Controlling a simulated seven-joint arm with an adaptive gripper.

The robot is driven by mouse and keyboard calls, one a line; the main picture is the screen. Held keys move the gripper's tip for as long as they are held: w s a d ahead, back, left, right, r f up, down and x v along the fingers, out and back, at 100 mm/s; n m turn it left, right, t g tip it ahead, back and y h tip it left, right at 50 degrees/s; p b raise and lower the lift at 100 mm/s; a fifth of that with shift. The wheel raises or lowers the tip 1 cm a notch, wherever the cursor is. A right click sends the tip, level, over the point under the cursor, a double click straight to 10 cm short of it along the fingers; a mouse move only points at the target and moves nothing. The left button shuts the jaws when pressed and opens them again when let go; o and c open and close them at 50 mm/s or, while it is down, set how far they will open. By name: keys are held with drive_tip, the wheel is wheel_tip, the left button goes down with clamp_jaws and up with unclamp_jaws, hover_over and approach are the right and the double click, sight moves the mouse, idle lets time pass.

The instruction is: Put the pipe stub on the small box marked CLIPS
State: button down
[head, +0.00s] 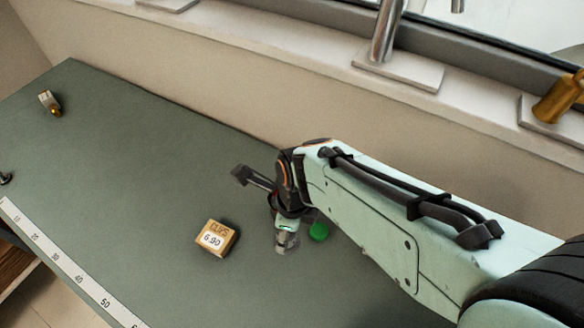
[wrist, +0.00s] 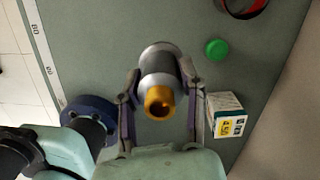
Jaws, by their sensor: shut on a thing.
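The small box marked CLIPS (head: 212,240), tan with a white 6.90 label, stands on the green bench, left of my gripper in the head view. I do not make it out in the wrist view. My gripper (head: 286,228) is shut on the pipe stub (head: 286,243), a grey cylinder. In the wrist view my gripper's fingers (wrist: 160,84) lie on both sides of the stub (wrist: 157,68), and its brass-coloured open end (wrist: 159,103) faces the camera. The stub is apart from the CLIPS box; its height over the bench is hard to judge.
A green round piece (head: 318,231) lies right of my gripper. The wrist view shows a box with a yellow label (wrist: 232,127), a dark blue round thing (wrist: 88,112) and a red-and-black ring (wrist: 243,9). A ruler (head: 75,263) runs along the bench edge. The bench's far left is mostly clear.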

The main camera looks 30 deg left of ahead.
drive_tip(key=s+a+n, duration=0.3)
drive_tip(key=s+a, duration=0.2)
drive_tip(key=s, duration=0.3)
approach(211, 237)
drive_tip(key=shift+s+f, duration=0.1)
drive_tip(key=shift+f, duration=0.25)
drive_tip(key=shift+a+f, duration=0.25)
drive_tip(key=shift+f, duration=0.15)
drive_tip(key=shift+a+f, duration=0.15)
drive_tip(key=shift+f, duration=1.5)
drive_tip(key=shift+f, duration=0.1)
drive_tip(key=c, duration=0.7)
unclamp_jaws()
drive_tip(key=shift+o, duration=0.2)
